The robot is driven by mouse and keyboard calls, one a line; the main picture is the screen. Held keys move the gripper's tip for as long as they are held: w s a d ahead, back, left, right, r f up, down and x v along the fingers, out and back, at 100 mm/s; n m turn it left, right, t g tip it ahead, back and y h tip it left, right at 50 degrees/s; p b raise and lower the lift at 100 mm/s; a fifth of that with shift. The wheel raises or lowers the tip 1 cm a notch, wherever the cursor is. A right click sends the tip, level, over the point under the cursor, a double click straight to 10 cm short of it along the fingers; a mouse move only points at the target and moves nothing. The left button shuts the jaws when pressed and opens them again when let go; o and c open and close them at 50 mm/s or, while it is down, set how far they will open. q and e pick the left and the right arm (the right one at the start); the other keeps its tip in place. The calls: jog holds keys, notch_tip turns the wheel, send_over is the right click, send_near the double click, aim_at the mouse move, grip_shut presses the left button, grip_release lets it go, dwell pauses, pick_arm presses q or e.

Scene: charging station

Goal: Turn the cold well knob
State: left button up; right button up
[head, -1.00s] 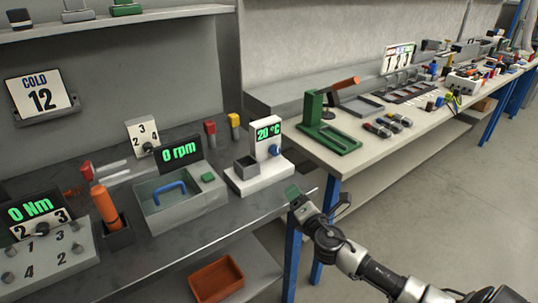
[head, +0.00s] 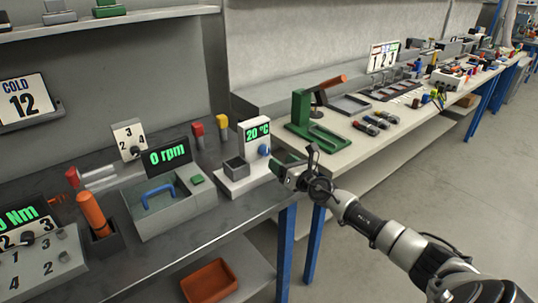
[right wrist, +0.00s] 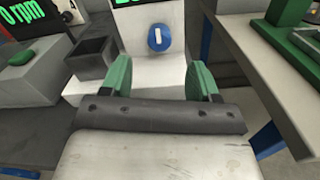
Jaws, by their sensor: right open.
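The cold well is a white unit (head: 242,182) with a grey square well (head: 236,168) and an upright panel reading 20 °C. Its blue round knob (head: 264,150) is on the panel's front. In the right wrist view the knob (right wrist: 161,38) shows a white upright mark and lies ahead, between and beyond the green fingertips. My right gripper (right wrist: 160,80) is open and empty, apart from the knob. In the head view the right gripper (head: 284,168) is just right of the unit, near the bench edge. My left gripper is not in view.
A grey device reading 0 rpm (head: 166,155) with a blue handle stands left of the unit. Red and yellow-topped pieces stand behind. A green press (head: 306,125) stands on the right bench. A COLD 12 sign (head: 22,100) hangs at left.

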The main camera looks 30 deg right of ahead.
aim_at(267, 152)
jog(key=w, duration=0.1)
jog(key=w+b, duration=0.1)
jog(key=w, duration=0.1)
jog(key=w+b, duration=0.1)
jog(key=w, duration=0.1)
jog(key=shift+w+a+f, duration=0.15)
jog(key=shift+a, duration=0.1)
jog(key=shift+w, duration=0.75)
jog(key=c, duration=0.9)
